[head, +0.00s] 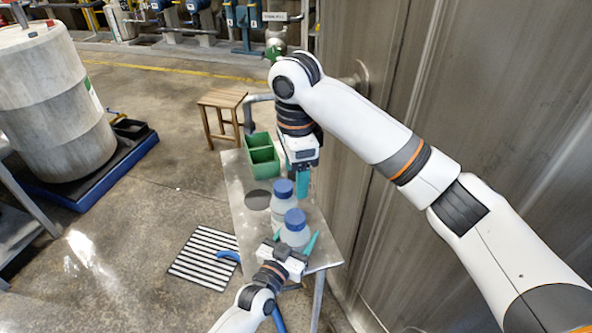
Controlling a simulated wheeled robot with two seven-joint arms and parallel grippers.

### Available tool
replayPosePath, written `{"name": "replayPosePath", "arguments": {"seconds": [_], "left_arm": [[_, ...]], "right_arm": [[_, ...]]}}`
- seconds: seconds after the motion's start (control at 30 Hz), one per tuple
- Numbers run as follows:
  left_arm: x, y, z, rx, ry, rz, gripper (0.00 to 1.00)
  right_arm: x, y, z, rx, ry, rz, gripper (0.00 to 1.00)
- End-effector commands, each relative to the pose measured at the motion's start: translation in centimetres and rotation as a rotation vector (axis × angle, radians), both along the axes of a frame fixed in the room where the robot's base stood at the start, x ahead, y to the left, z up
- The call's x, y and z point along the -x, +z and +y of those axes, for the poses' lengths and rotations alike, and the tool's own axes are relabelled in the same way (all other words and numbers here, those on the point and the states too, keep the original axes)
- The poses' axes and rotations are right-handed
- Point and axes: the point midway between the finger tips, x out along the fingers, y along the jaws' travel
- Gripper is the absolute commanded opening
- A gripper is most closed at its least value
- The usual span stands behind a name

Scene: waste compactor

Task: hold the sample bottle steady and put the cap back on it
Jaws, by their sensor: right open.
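Two pale bottles with blue caps stand upright on a small metal table (238,181). The far bottle (282,208) has its blue cap (283,188) on top; the near bottle (295,238) has its blue cap (295,218) on top. I cannot tell which is the sample bottle or how tightly either cap sits. My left gripper (295,241) reaches in from below, its teal fingers on either side of the near bottle; whether they touch it is unclear. My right gripper (303,184) points down just behind and right of the far bottle, open, its teal fingers overlapping in view.
A dark round patch (257,200) lies left of the bottles. A metal wall (400,80) rises close on the right. A wooden stool (221,115) stands beyond, and a striped mat (203,257) lies on the floor.

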Motion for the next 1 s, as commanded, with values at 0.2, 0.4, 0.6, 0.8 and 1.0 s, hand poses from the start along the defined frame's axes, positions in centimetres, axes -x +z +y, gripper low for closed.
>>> {"name": "replayPosePath", "arguments": {"seconds": [0.2,0.4,0.6,0.8,1.0], "left_arm": [[0.0,-0.1,0.0,-0.001,0.0,0.002,0.65],[0.0,0.0,0.0,0.0,0.0,0.001,0.88],[0.0,0.0,0.0,0.0,0.0,0.001,0.88],[1.7,-0.2,0.9,-0.001,0.0,0.003,0.88],[5.4,-0.2,2.9,-0.003,0.0,0.003,0.88]], "right_arm": [[0.0,0.0,0.0,0.0,0.0,0.0,0.67],[0.0,0.0,0.0,0.0,0.0,0.0,0.67],[0.0,0.0,0.0,0.0,0.0,0.0,0.67],[0.0,0.0,0.0,0.0,0.0,0.0,0.67],[0.0,0.0,0.0,0.0,0.0,0.0,0.67]]}}
